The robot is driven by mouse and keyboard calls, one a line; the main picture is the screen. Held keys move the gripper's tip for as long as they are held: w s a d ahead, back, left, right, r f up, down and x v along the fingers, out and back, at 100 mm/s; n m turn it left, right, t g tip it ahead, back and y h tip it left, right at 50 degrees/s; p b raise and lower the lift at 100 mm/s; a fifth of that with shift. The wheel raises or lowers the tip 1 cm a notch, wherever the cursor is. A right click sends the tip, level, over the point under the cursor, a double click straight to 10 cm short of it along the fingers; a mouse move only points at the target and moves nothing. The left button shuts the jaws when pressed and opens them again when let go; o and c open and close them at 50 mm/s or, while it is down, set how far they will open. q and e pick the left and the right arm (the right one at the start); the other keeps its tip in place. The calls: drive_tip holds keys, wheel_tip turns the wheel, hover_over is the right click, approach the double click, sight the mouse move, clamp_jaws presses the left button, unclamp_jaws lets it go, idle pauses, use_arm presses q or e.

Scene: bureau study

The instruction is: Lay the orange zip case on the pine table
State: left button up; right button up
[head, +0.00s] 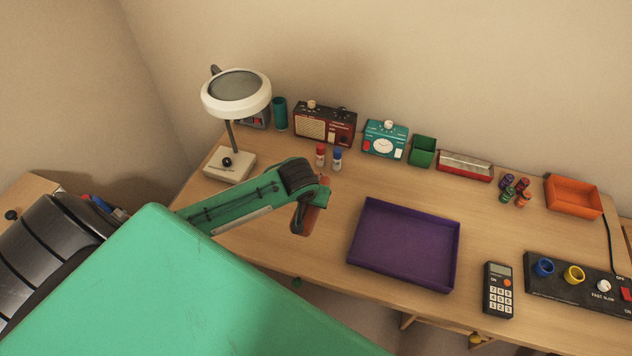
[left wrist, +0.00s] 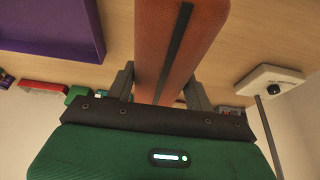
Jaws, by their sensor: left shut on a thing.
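The orange zip case (head: 309,219) is held in my left gripper (head: 303,200), over the front part of the pine table (head: 485,225) and left of the purple tray. In the left wrist view the case (left wrist: 208,30) is a long orange block with a dark zip line along it. The two fingers of my left gripper (left wrist: 161,88) close on its sides. The bare table top (left wrist: 265,40) shows behind the case. I cannot tell how far the case is above it. My right gripper is not in view.
A purple tray (head: 405,245) lies right of the case. A white lamp (head: 236,95) stands at the left. Radios, a green box (head: 422,151) and a red-and-grey box (head: 465,166) line the back. Two small bottles (head: 337,159) stand behind the gripper. A calculator (head: 498,290) lies near the front edge.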

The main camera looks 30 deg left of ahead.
sight(305, 218)
use_arm(q)
wheel_tip(305, 218, down, 13)
drive_tip(key=shift+f+p, duration=0.2)
drive_tip(key=shift+p, duration=0.65)
drive_tip(key=o, duration=1)
drive_tip(key=shift+f, duration=0.1)
drive_tip(key=b+v, duration=0.1)
drive_tip(key=v, duration=1.1)
drive_tip(key=shift+s+d, duration=0.1)
